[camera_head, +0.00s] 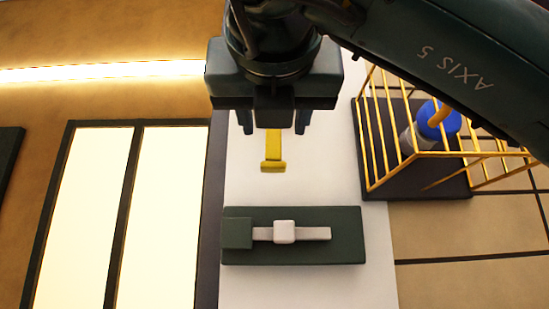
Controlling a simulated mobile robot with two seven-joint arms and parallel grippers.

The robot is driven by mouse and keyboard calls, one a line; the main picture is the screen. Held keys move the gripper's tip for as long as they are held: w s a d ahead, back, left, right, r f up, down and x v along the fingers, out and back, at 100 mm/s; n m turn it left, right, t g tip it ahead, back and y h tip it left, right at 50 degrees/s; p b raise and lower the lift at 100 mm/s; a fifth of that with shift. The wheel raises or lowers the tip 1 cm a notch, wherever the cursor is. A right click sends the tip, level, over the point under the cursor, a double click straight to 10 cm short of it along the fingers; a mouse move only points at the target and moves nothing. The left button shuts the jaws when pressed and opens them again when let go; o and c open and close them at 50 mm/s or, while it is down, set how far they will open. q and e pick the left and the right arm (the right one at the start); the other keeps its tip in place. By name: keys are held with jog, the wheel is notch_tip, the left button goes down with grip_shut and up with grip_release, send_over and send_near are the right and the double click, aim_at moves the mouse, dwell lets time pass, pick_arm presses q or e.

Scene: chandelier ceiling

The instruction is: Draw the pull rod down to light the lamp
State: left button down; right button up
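A yellow rod with a short crossbar at its lower end (273,163), which looks like the pull rod, shows just below my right gripper. Its upper part is hidden behind the gripper. My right gripper (273,126), on the arm coming in from the right, has its two dark fingers spread apart, one on each side of the rod's line. I see a gap between each finger and the rod; depth is hard to judge. I cannot tell which thing is the lamp. My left gripper is out of view.
A dark green plate with a pale slider (285,232) is below the rod on a white panel (310,288). A yellow barred cage (376,128) with a blue round object (438,122) is at right. Bright framed panels (82,215) stand at left.

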aim_at(274, 138)
jog(key=w+p, duration=0.1)
jog(key=w, duration=0.5)
jog(key=shift+w+p, duration=0.3)
jog(key=shift+p, duration=0.05)
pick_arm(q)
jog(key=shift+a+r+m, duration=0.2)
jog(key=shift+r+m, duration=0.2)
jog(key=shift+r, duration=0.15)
pick_arm(e)
jog(key=shift+w, duration=0.1)
jog(key=shift+c, duration=0.4)
